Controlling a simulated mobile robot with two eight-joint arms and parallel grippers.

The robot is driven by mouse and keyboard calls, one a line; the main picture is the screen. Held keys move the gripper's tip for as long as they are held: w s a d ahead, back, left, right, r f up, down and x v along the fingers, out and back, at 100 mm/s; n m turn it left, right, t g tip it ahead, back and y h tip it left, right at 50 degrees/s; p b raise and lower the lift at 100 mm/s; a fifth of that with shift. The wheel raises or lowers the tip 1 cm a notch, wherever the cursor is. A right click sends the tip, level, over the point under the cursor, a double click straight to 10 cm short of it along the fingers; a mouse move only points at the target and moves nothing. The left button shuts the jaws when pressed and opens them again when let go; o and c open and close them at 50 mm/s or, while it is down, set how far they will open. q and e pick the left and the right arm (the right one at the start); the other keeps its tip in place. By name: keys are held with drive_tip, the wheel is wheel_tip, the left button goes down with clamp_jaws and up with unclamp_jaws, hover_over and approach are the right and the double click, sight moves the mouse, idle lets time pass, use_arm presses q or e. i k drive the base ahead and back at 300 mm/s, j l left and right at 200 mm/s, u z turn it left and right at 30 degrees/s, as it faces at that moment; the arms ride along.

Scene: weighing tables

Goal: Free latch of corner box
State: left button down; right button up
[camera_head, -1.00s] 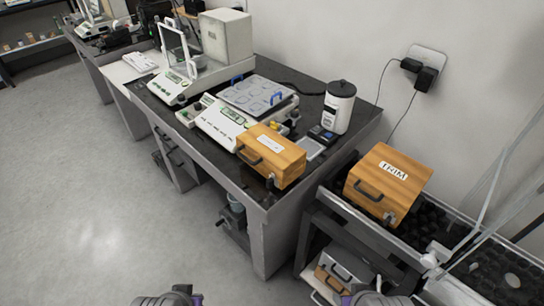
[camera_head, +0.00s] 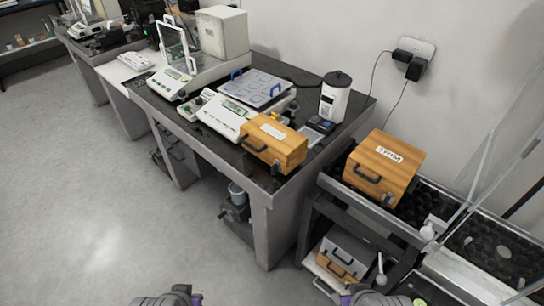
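A wooden box (camera_head: 384,171) with a white label and a dark handle sits on the dark shelf unit at the right, in the corner by the wall. A second wooden box (camera_head: 273,143) with a white label and dark handle sits at the near right end of the weighing table.
The dark-topped weighing table (camera_head: 254,184) carries several balances and a white canister (camera_head: 335,97). The shelf unit holds a small wooden box (camera_head: 336,267) on its lower shelf. Clear panels (camera_head: 497,150) stand at the right. The grey floor (camera_head: 100,200) at the left is clear.

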sight(274, 168)
drive_tip(key=k+j+z, duration=0.2)
drive_tip(key=k+j, duration=0.25)
drive_tip(key=k+j+z, duration=0.2)
drive_tip(key=k+j, duration=0.15)
drive_tip(key=k, duration=0.3)
